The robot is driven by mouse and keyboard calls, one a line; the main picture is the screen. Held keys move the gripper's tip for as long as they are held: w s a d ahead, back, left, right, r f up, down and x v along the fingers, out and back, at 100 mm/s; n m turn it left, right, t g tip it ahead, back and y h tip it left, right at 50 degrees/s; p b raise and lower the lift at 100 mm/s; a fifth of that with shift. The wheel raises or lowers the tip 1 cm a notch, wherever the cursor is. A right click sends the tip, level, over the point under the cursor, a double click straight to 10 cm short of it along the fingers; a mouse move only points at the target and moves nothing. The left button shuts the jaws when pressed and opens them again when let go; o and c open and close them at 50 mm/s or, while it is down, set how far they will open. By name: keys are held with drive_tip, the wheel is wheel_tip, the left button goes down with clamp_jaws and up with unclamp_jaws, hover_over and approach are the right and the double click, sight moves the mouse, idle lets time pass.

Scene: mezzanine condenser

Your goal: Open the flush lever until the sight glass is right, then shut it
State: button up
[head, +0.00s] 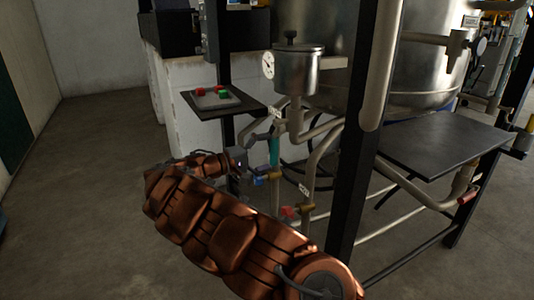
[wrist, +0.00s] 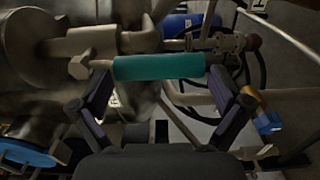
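A teal-sleeved lever handle (wrist: 158,67), which looks like the flush lever, lies crosswise ahead of my gripper (wrist: 164,79) in the wrist view. My gripper is open, with one finger near each end of the sleeve. I see no clear grip on it, and cannot tell whether the fingers touch it. In the head view the teal handle (head: 275,151) stands upright among the pipes below the metal pot, with my gripper close on its left. I cannot pick out the sight glass with certainty in either view.
A metal pot (head: 298,73) with a dial gauge (head: 268,65) stands above the pipes. Blue (head: 259,180) and red (head: 288,212) valve handles sit below. A dark post (head: 352,190) stands to the right. A small shelf (head: 246,108) holds red and green buttons. Floor at left is clear.

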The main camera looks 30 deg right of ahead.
drive_tip(key=a, duration=1.2)
drive_tip(key=shift+w, duration=0.15)
drive_tip(key=shift+d, duration=0.1)
